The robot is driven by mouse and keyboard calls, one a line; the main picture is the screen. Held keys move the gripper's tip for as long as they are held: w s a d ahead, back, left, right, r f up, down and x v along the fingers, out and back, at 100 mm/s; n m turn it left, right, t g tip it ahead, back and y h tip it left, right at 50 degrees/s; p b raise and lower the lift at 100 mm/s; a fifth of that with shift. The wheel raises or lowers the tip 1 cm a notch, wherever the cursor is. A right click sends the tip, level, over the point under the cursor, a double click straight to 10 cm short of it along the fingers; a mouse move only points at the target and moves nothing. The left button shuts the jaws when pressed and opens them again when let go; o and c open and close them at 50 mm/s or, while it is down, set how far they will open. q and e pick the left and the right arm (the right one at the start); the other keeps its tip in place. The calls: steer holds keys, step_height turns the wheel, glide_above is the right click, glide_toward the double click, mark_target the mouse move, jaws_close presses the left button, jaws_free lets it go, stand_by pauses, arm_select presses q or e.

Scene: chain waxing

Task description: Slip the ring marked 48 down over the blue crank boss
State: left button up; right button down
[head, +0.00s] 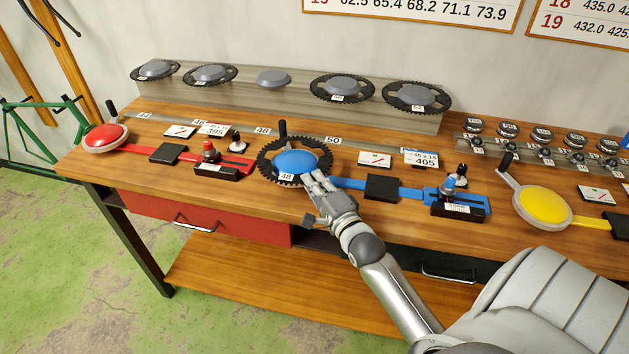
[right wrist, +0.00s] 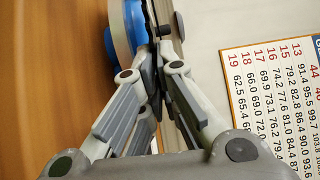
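The dark toothed ring marked 48 (head: 265,175) encircles the blue crank boss (head: 295,161) as seen in the head view, with the blue dome showing through its opening. My right gripper (head: 318,184) is at the ring's near right edge, its fingers closed together on the rim. In the right wrist view the ring (right wrist: 149,16) is edge-on between the fingertips (right wrist: 158,48). The blue boss (right wrist: 135,22) shows on the table side of it, so the ring looks level with or just above the dome. I cannot tell whether it touches. My left gripper is out of view.
A grey rack (head: 300,105) behind holds several rings on grey domes; its middle dome (head: 273,78) is bare. A black crank handle (head: 283,129) stands upright behind the boss. A red boss (head: 105,137) is left, a yellow boss (head: 543,205) right.

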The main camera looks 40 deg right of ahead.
steer(key=shift+f, duration=0.25)
stand_by(0.4)
steer(key=c, duration=1.6)
jaws_free()
steer(key=shift+o, duration=0.2)
steer(key=s+a, duration=0.1)
steer(key=s, duration=1.1)
steer(key=shift+a, duration=0.35)
steer(key=shift+w+f, duration=0.1)
